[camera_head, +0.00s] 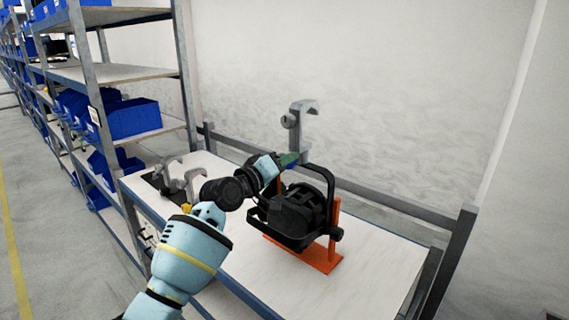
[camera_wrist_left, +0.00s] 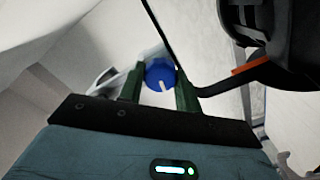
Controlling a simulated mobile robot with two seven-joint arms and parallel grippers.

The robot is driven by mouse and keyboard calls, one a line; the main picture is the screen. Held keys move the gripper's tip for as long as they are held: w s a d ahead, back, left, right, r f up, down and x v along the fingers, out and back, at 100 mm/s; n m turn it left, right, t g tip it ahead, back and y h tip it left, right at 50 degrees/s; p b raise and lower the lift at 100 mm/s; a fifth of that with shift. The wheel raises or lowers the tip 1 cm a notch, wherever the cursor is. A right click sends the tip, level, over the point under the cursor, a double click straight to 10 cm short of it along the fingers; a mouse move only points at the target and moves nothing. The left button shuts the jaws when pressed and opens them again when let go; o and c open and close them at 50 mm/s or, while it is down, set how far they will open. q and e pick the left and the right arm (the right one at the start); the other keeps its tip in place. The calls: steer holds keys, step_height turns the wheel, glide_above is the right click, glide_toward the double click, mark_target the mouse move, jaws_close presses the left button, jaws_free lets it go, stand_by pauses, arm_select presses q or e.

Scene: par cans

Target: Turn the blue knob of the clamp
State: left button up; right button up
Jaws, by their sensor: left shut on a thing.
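The blue knob (camera_wrist_left: 160,75) shows in the left wrist view as a round blue disc with a white mark. It sits between the two green fingers of my left gripper (camera_wrist_left: 159,88), which is shut on it. In the head view my left gripper (camera_head: 290,160) reaches to the base of the grey clamp (camera_head: 297,122), and the knob is hidden there. The clamp stands upright with its hook at the top, above the black par can (camera_head: 300,212) on its orange stand (camera_head: 318,258). My right gripper is not in view.
The white table (camera_head: 375,268) has free room at the right and front. More grey clamps (camera_head: 180,182) lie at its left end. A metal rail (camera_head: 400,204) runs along the back. Shelves with blue bins (camera_head: 130,117) stand at the left.

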arm_select(q)
steer(key=shift+n, duration=3.8)
steer(key=o, duration=1)
steer(key=v, duration=0.8)
steer(key=shift+w+f, duration=0.1)
